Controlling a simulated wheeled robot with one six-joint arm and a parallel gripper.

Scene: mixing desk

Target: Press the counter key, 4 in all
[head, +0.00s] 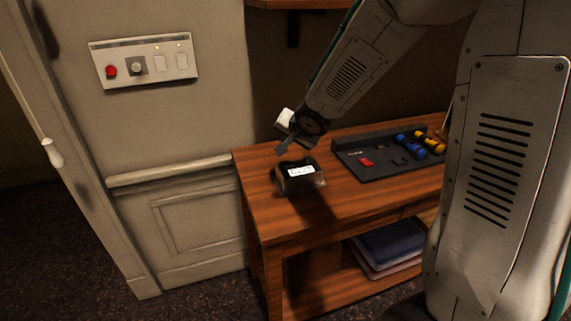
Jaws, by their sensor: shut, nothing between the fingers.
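A small dark counter box (298,179) with a white display strip on its front stands near the left end of the wooden desk. Its key cannot be made out clearly from here. My gripper (282,150) is shut and empty, pointing down just above and behind the counter's left side. I cannot tell whether it touches the counter. The digits on the display are too small to read.
A black mixing panel (375,168) with a red key and blue and yellow parts lies right of the counter. A wall plate (145,62) with a red button, knob and switches is at upper left. Folders (388,246) lie on the lower shelf. A pull cord hangs at far left.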

